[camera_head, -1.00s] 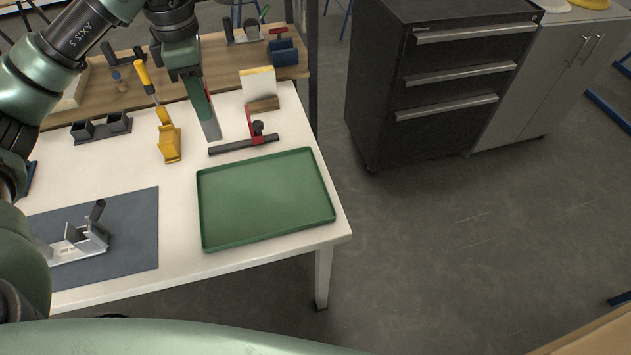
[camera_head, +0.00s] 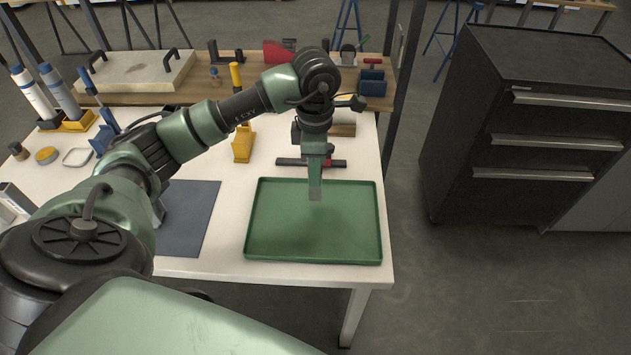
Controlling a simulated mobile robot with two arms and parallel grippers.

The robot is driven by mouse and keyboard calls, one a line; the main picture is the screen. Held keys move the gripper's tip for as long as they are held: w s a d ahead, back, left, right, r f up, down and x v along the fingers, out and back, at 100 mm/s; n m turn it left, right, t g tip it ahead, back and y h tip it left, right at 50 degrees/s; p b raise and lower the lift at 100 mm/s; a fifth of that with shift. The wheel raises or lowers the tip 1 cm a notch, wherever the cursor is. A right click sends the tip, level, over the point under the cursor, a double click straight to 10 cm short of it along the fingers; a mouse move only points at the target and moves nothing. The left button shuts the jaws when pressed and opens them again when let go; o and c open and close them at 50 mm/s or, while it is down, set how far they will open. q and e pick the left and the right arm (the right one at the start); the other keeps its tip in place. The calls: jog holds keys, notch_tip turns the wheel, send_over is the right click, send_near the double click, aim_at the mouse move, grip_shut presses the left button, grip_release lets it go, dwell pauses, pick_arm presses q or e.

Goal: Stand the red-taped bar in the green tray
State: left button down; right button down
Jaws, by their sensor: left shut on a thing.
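The green tray (camera_head: 262,245) lies flat on the white table and is empty apart from what hangs over it. I cannot tell whether the bar's lower end touches the tray floor. Red tape is not clear on the part of the bar that shows; the gripper hides its upper part. My right gripper is not in view.
A dark mat (camera_head: 195,225) lies left of the tray. A black drawer cabinet (camera_head: 480,130) stands to the right, beyond floor space.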

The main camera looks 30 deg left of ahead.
pick_arm(q)
notch_tip(320, 180, down, 5)
jog(key=shift+r+p, duration=0.2)
jog(key=shift+p, duration=0.15)
jog(key=shift+f, duration=0.25)
jog(key=c, duration=1.1)
grip_release()
jog(key=shift+r, duration=0.55)
notch_tip(320, 180, up, 10)
jog(key=shift+f+b, duration=0.1)
jog(key=shift+b, duration=0.9)
jog(key=shift+r, duration=0.75)
